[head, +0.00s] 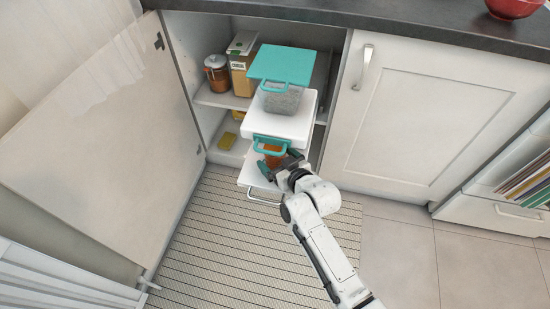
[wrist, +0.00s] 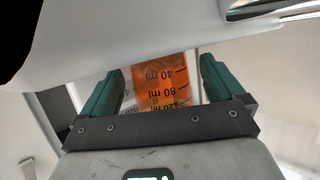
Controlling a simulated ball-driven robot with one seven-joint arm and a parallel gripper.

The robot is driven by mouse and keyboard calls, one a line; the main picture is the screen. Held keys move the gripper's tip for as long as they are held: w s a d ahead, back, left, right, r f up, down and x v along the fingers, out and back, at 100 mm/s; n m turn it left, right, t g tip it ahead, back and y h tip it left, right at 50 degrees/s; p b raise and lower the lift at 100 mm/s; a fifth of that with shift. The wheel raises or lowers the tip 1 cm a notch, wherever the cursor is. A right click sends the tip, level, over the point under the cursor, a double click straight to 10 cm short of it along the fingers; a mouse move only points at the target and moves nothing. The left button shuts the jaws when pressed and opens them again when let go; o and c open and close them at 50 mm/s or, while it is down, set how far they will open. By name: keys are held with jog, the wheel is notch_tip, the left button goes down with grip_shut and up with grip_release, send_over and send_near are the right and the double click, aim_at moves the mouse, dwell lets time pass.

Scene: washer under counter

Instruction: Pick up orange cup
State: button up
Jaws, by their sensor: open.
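The orange cup (head: 272,158) is at the lower pull-out tray (head: 255,180) of the open cabinet, partly hidden by my gripper. My gripper (head: 279,165) is at the cup. In the wrist view my gripper (wrist: 160,72) is open, with a teal finger on each side of the cup. A small gap shows by the right finger; contact at the left finger is unclear.
A white upper tray (head: 285,125) overhangs the cup closely and bears a clear container (head: 283,98) with a teal lid (head: 283,64). A teal handle-like part (head: 270,145) shows just above the cup. The cabinet door (head: 100,130) stands open at left.

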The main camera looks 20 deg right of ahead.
jog(key=shift+c, duration=0.3)
jog(key=c, duration=1.2)
jog(key=shift+o, duration=0.2)
jog(key=shift+r, duration=0.5)
jog(key=s+d+p, duration=0.2)
jog(key=s, duration=1.5)
jog(key=shift+s+d+r, duration=0.3)
jog(key=shift+s+d, duration=0.1)
